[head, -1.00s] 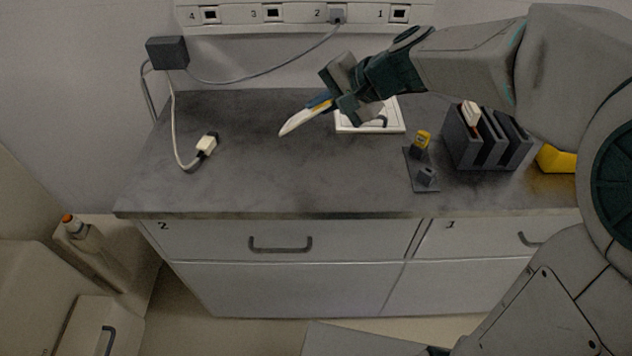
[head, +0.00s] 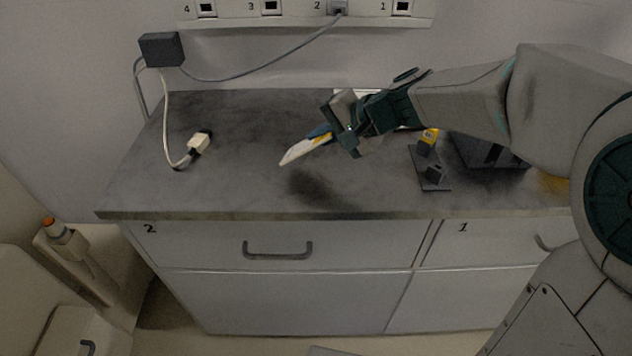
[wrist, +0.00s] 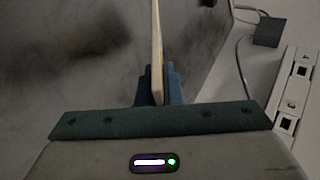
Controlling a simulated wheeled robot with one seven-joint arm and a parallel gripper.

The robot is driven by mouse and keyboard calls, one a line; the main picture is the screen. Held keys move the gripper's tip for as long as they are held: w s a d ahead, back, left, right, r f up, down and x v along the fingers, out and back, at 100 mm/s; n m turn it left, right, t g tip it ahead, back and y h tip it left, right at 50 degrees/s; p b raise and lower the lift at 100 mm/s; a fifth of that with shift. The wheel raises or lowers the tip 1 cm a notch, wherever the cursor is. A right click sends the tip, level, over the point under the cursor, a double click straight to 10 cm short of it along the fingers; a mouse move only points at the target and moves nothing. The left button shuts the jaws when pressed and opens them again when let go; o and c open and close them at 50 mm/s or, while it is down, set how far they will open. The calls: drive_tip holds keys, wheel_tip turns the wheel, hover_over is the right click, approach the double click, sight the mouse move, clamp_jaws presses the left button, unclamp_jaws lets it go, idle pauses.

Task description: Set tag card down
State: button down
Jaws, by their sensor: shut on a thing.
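The tag card (head: 303,150) is a thin pale piece with some yellow near my fingers. In the head view it points down and left from my gripper (head: 329,134), above the counter, with a dark shadow on the surface below. In the wrist view the card (wrist: 157,45) shows edge-on between the blue-green fingers of my gripper (wrist: 158,85), which are shut on it. The end of the card inside the fingers is hidden.
The dark countertop (head: 235,175) is clear left of centre. A white cable connector (head: 198,143) lies at left. A small dark stand with a yellow-topped piece (head: 430,136) and a dark slotted block (head: 485,150) are at right, partly behind my arm. A numbered socket strip (head: 300,15) runs along the wall.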

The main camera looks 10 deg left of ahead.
drive_tip(key=shift+f+b, duration=0.75)
drive_tip(key=shift+f, duration=0.35)
drive_tip(key=c, duration=1.8)
unclamp_jaws()
drive_tip(key=shift+o, duration=0.2)
drive_tip(key=shift+r, duration=0.1)
drive_tip(key=p+v, duration=0.2)
drive_tip(key=v, duration=0.6)
drive_tip(key=shift+p, duration=0.35)
wheel_tip(320, 180, up, 8)
drive_tip(key=d+p, duration=0.2)
drive_tip(key=p, duration=0.3)
drive_tip(key=shift+s, duration=0.35)
